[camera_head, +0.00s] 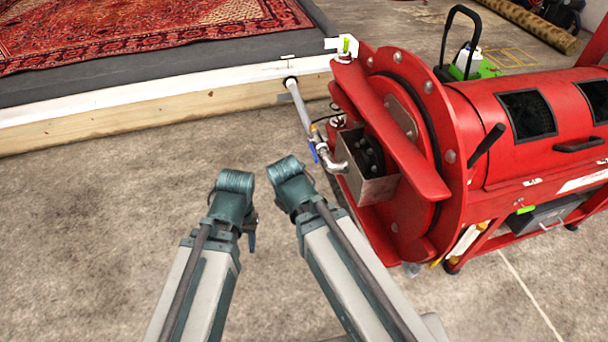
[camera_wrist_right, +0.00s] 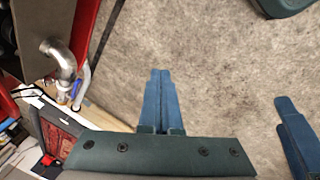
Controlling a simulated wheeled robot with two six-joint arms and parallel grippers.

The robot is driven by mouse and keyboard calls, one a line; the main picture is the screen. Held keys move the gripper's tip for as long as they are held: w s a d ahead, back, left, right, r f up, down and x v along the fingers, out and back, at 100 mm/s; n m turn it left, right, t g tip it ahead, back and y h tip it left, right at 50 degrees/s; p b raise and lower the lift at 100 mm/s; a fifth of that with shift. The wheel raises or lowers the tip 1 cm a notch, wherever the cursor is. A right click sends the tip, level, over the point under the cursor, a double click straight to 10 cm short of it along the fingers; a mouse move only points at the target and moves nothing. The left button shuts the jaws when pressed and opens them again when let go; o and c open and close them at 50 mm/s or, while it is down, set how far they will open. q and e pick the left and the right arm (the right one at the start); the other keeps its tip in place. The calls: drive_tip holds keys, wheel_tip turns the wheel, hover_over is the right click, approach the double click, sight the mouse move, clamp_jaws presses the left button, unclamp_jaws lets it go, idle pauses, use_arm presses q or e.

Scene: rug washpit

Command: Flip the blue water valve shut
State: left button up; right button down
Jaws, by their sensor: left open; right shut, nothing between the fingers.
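The blue water valve handle (camera_head: 313,153) is a small lever on a grey metal pipe (camera_head: 303,108) beside the red machine. It looks roughly in line with the pipe. It also shows in the right wrist view (camera_wrist_right: 76,90), at the left. My left gripper (camera_head: 251,237) is low and left of the valve, apart from it; its blue fingers are mostly hidden behind its wrist. Part of it shows at the right of the right wrist view (camera_wrist_right: 296,135). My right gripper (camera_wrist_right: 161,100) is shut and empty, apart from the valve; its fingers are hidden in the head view.
The red drum machine (camera_head: 415,150) fills the right side, with a metal box (camera_head: 365,180) close to the valve. A wood-and-white pit edge (camera_head: 150,112) with a patterned rug (camera_head: 120,35) lies behind. Concrete floor (camera_head: 90,220) at the left is clear.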

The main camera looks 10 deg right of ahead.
sight(312, 150)
drive_tip(key=w+d+f+n+t+y+b, duration=0.1)
drive_tip(key=w+d+f+n+t+b, duration=0.5)
drive_tip(key=n+b, duration=0.8)
drive_tip(key=w+d+f+n+t+y+b, duration=0.1)
drive_tip(key=w+d+f+n+t+b, duration=0.6)
drive_tip(key=b, duration=2.4)
drive_tip(key=shift+w+f+n+t, duration=2.15)
drive_tip(key=shift+f+n, duration=1.3)
drive_tip(key=shift+n, duration=0.75)
drive_tip(key=shift+s, duration=0.1)
drive_tip(key=w+r+p, duration=0.6)
drive_tip(key=w, duration=0.3)
drive_tip(key=shift+w+a+r+p, duration=0.2)
drive_tip(key=shift+w+r+p, duration=0.05)
drive_tip(key=shift+p, duration=0.05)
